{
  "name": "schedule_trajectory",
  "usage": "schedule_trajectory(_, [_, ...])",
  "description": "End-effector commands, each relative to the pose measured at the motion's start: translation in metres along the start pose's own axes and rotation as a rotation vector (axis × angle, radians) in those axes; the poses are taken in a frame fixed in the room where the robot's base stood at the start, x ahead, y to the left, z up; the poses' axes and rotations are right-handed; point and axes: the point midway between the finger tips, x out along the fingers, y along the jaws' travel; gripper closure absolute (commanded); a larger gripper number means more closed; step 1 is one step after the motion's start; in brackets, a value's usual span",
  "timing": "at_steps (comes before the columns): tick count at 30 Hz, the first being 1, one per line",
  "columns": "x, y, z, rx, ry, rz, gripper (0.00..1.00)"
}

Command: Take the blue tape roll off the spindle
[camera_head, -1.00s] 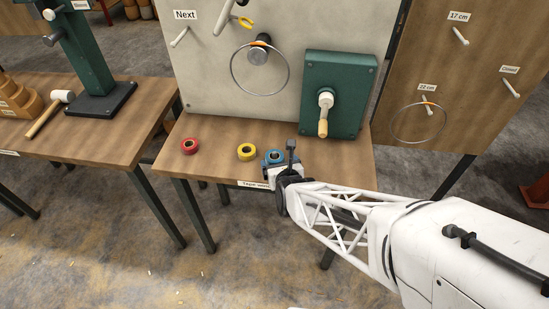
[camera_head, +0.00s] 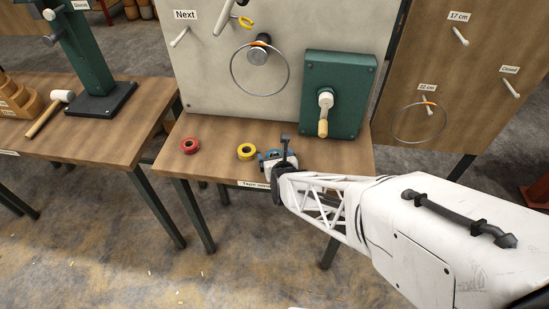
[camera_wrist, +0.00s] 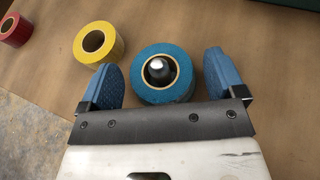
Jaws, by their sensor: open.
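The blue tape roll (camera_wrist: 158,89) sits on its spindle (camera_wrist: 158,70), whose rounded metal top shows in the roll's hole. My gripper (camera_wrist: 160,80) is open, with one blue finger pad on each side of the roll. Gaps show between the pads and the roll in the wrist view, and the roll is not gripped. In the head view, the blue roll (camera_head: 268,154) is mostly hidden behind my gripper and wrist. I cannot tell exactly how high the fingertips are relative to the roll.
A yellow tape roll (camera_head: 247,151) stands just left of the blue one, and a red tape roll (camera_head: 189,146) farther left. A green box with a crank (camera_head: 338,95) is behind on the right. The wooden table (camera_head: 215,165) is clear between the red and yellow rolls.

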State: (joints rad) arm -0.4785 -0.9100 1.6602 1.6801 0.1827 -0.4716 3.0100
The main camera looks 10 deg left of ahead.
Motion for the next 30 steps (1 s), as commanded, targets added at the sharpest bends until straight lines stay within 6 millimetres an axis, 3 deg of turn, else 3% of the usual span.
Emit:
schedule_trajectory(8, [-0.0001,0.0,0.0001,0.0,0.0,0.0,0.11])
schedule_trajectory(19, [-0.0001,0.0,0.0,0.0,0.0,0.0,0.65])
schedule_trajectory(30, [-0.0016,0.0,0.0039,0.0,0.0,0.0,0.65])
